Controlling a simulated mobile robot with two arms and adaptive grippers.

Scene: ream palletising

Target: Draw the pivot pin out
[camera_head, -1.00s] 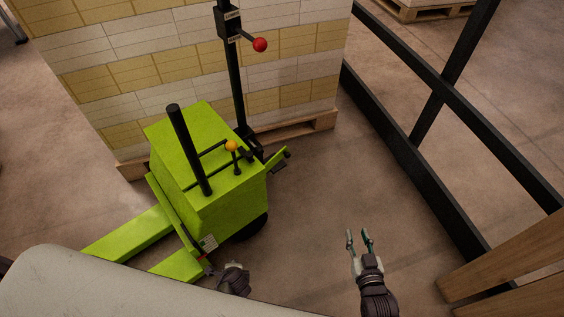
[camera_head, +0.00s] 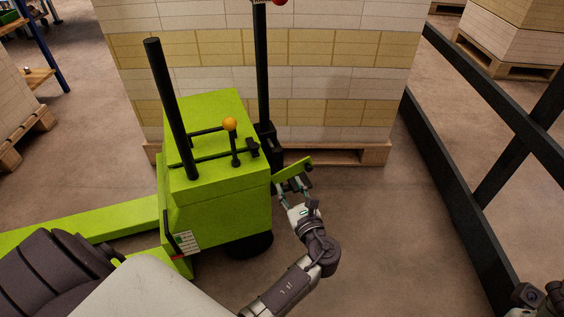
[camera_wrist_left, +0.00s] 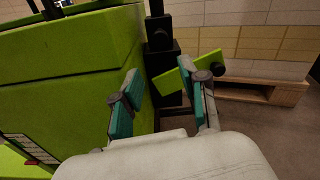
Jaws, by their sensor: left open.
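The lime-green truck body (camera_head: 225,215) stands before the stacked reams. A flat lime-green bracket (camera_head: 291,169) sticks out from its right side, with a dark knob-like part at its outer end. I cannot tell for sure which part is the pivot pin. My left gripper (camera_head: 291,187) is open and empty just below and in front of the bracket. In the left wrist view the gripper (camera_wrist_left: 163,82) has its fingers apart, with the bracket (camera_wrist_left: 208,66) behind the right finger, partly hidden. Only a dark part of my right arm shows at the bottom right corner; its fingers are hidden.
A black mast (camera_head: 262,75) and an orange-knobbed lever (camera_head: 231,126) rise from the truck. The ream stack (camera_head: 340,75) on a wooden pallet (camera_head: 372,154) stands behind. A black rail (camera_head: 455,165) runs along the right. The floor between is free.

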